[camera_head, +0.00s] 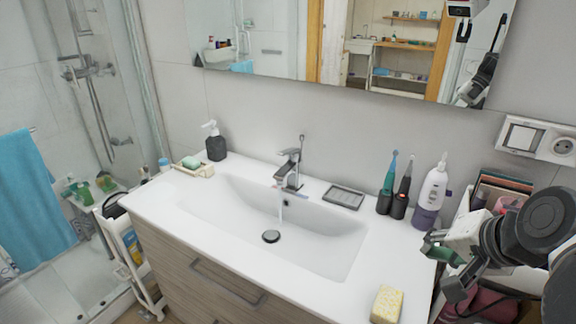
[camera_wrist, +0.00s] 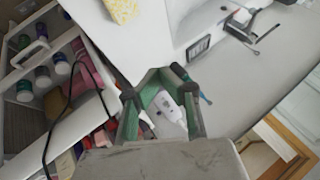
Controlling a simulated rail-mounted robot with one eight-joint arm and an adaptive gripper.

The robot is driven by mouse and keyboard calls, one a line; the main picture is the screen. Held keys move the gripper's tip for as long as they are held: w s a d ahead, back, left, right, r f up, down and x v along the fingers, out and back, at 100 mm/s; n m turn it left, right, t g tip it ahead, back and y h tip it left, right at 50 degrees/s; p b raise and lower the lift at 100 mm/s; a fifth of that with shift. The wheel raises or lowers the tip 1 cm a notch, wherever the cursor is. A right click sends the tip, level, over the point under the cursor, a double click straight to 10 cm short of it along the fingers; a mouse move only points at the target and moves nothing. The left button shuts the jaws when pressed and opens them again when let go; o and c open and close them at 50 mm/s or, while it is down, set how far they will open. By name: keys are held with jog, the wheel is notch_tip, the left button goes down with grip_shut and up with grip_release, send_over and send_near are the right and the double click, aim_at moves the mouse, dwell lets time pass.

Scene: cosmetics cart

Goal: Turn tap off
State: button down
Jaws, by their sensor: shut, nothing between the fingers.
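The chrome tap (camera_head: 290,171) stands at the back edge of the white basin (camera_head: 225,200), with its thin lever (camera_head: 301,145) pointing up. A pale stream (camera_head: 281,208) runs from its spout toward the drain. My gripper (camera_head: 431,246) is at the right end of the counter, well to the right of the tap and apart from it. In the wrist view my gripper (camera_wrist: 168,72) has its green fingers drawn together with nothing held. The tap (camera_wrist: 240,32) also shows in the wrist view, beyond the fingertips at upper right.
A toothbrush set (camera_head: 385,190), a white-and-purple bottle (camera_head: 431,195) and a dark soap dish (camera_head: 343,197) stand between my gripper and the tap. A yellow sponge (camera_head: 387,304) lies at the front right. A dark soap dispenser (camera_head: 215,146) stands left. The mirror is behind.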

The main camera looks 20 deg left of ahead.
jog(key=w+a+m+y+b, duration=0.2)
jog(key=w+a+m+y, duration=0.25)
jog(key=w+a, duration=0.5)
jog(key=m+g+y+b, duration=0.1)
jog(key=m+y+b, duration=0.5)
jog(key=m+y, duration=0.8)
send_near(289, 151)
jog(key=s, duration=0.1)
jog(key=s+m+h, duration=0.1)
jog(key=s, duration=0.1)
jog(key=s+h, duration=0.1)
jog(key=shift+s+d+m, duration=0.2)
jog(key=shift+d+m, duration=0.05)
jog(key=shift+d, duration=0.05)
jog(key=shift+h, duration=0.25)
jog(key=x, duration=1)
jog(key=shift+s, duration=0.1)
